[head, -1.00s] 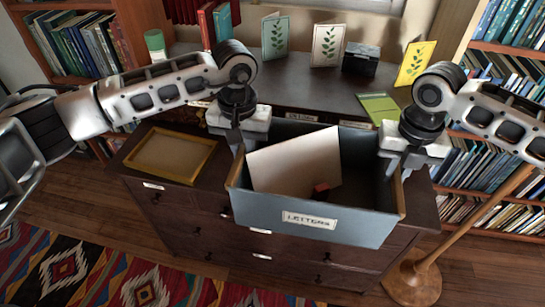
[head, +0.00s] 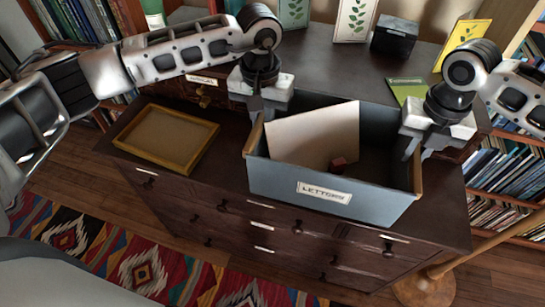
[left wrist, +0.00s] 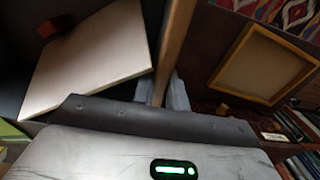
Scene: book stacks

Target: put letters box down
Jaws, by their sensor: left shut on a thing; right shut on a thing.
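The letters box (head: 280,178) is a blue-grey open box with a "LETTERS" label on its front. It is over the front part of the dark dresser top; whether its base touches the top I cannot tell. My left gripper (head: 262,108) is shut on its left wall, and my right gripper (head: 415,150) is shut on its right wall. A pale board or envelope (head: 312,135) leans inside, with a small red block (head: 338,163). In the left wrist view the box's wall edge (left wrist: 178,45) runs between my left fingers.
A yellow-framed tray (head: 150,166) lies on the dresser (head: 215,170) left of the box. Cards, a dark box (head: 395,36) and a green booklet (head: 405,90) are on the raised back part. A patterned rug (head: 100,255) covers the floor at front left.

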